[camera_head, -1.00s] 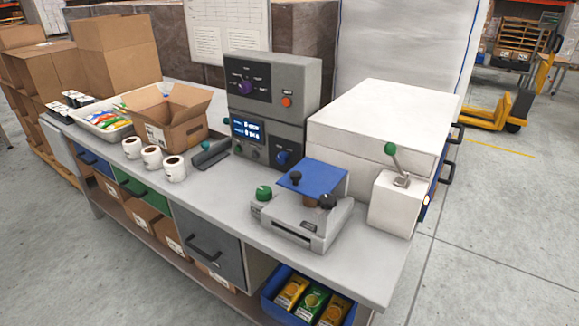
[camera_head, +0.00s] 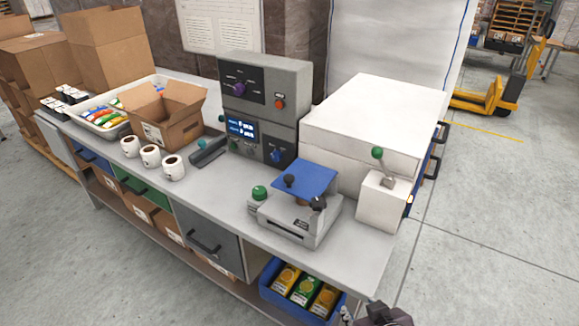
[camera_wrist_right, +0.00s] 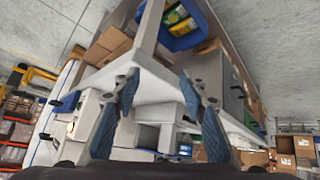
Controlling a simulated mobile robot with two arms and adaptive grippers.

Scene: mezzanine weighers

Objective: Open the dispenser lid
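A low grey device with a flat blue plate on top (camera_head: 304,178) stands near the bench's right front. The blue plate looks like its lid, lies slightly tilted and carries a black knob; a green button is at the left. I cannot tell for certain that this is the dispenser. A white box with a green-knobbed lever (camera_head: 382,200) stands to its right. My right gripper (camera_head: 388,318) shows only partly at the bottom edge, in front of and below the bench's right end. In the right wrist view its two blue-padded fingers (camera_wrist_right: 160,105) are apart and empty. My left gripper is out of view.
A grey control unit (camera_head: 262,85) and a large white cabinet (camera_head: 375,110) stand behind the device. White mugs (camera_head: 150,156), an open carton (camera_head: 182,130) and a tray (camera_head: 110,127) are to the left. A blue bin (camera_head: 270,290) sits under the bench. Open floor lies right.

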